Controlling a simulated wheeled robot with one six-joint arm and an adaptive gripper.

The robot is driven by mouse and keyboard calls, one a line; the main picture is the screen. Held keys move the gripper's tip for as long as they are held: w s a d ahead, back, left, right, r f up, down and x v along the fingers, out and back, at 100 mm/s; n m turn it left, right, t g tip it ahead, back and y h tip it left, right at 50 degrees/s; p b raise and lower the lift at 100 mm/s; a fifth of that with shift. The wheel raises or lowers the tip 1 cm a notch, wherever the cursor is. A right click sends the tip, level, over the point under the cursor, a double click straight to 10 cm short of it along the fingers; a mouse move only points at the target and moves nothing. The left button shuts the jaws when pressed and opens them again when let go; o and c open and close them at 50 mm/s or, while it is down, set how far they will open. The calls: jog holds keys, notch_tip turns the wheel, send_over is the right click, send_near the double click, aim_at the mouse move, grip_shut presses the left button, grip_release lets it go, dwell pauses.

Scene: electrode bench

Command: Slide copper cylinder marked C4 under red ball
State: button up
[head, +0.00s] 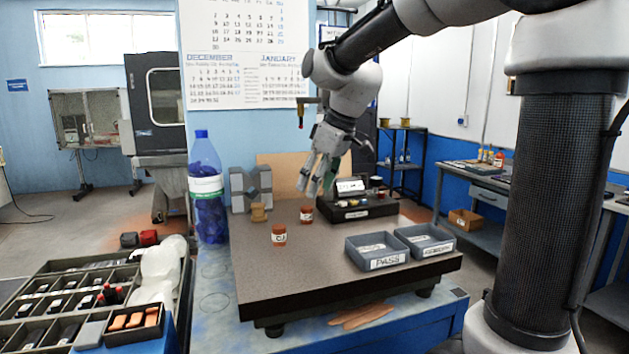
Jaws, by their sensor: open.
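Two short copper cylinders with white labels stand upright on the dark granite plate (330,262). The nearer one (279,235) has a label starting with C; its digit is too small to read surely. The farther one (306,215) stands behind it to the right, its label also unclear. A small red tip (300,126), possibly the red ball, hangs from a thin probe left of my wrist; my arm hides what carries it. My gripper (316,188) is open and empty, pointing down above and slightly right of the farther cylinder.
Two grey trays, one marked PASS (388,263), stand at the plate's right front. A black instrument box (357,211) is behind them. Grey V-blocks (251,188), a small brass piece (258,212) and a blue bottle (207,190) are at left. The plate's front middle is clear.

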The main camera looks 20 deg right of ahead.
aim_at(306, 207)
jog(key=shift+f, duration=0.1)
jog(key=shift+x, duration=3.85)
grip_shut()
